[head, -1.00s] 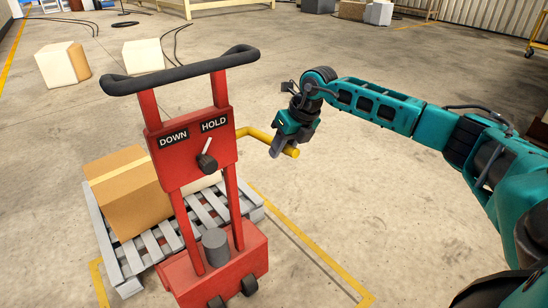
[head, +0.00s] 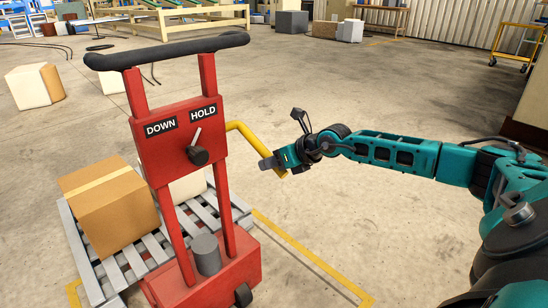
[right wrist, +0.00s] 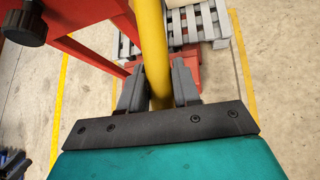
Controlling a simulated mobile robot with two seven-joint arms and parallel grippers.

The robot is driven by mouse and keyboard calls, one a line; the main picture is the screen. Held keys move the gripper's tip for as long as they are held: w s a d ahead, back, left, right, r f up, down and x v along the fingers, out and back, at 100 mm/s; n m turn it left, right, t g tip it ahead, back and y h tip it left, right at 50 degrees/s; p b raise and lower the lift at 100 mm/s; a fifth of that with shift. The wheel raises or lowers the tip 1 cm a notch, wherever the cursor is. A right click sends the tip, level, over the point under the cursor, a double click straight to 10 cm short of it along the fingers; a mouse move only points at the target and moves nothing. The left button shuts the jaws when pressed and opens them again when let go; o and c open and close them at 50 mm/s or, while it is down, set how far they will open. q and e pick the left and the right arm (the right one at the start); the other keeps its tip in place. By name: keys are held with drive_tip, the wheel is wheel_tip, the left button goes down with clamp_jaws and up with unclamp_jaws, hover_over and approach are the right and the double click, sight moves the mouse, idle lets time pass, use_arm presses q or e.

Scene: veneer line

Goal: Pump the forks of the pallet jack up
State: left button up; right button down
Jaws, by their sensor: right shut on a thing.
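The red pallet jack (head: 180,150) stands with a black handlebar on top. Its panel reads DOWN and HOLD, and the white pointer of the black selector knob (head: 198,156) tilts towards HOLD. A yellow pump lever (head: 247,140) comes out at the panel's right and slants down. My right gripper (head: 272,164) is shut on the lever near its lower end. In the right wrist view the two grey fingers (right wrist: 159,90) sit on either side of the yellow bar (right wrist: 152,45). The forks are hidden under the grey pallet (head: 107,268). My left gripper is not in view.
A taped cardboard box (head: 108,207) and a pale block (head: 187,187) stand on the pallet. Yellow floor lines (head: 310,258) run round it. Pale blocks (head: 35,86) and hoses lie behind at left. The floor right of the jack is clear.

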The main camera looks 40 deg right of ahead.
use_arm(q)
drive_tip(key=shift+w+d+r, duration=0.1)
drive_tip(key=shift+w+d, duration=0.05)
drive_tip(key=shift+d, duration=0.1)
use_arm(e)
drive_tip(key=shift+w+f+t, duration=0.2)
drive_tip(key=shift+f+t, duration=0.1)
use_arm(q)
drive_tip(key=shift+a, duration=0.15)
use_arm(e)
drive_tip(key=c, duration=0.9)
unclamp_jaws()
drive_tip(key=shift+f, duration=0.1)
use_arm(q)
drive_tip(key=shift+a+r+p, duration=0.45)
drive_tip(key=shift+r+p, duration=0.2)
drive_tip(key=shift+p, duration=0.95)
use_arm(e)
drive_tip(key=shift+v, duration=6.45)
